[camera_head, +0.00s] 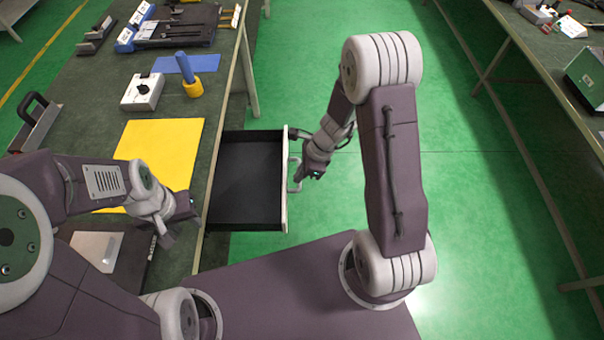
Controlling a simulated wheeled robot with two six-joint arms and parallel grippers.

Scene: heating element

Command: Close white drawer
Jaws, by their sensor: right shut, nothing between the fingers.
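The drawer (246,180) sticks out from the right side of the green workbench (107,78). It is open, with a black, empty inside. Its white front (284,205) faces right and carries a pale handle (295,175). My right gripper (312,176) is just right of the handle; the picture does not show clearly whether it touches. It is shut with nothing in it. My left gripper (178,214) is over the bench edge, left of the drawer. Its fingers are too small and dark to tell whether they are open.
A yellow mat (160,150), a white box with a knob (143,91), and a blue cylinder in a yellow base (190,80) lie on the bench. A second bench (540,60) stands at the right. Green floor (480,190) between the benches is clear.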

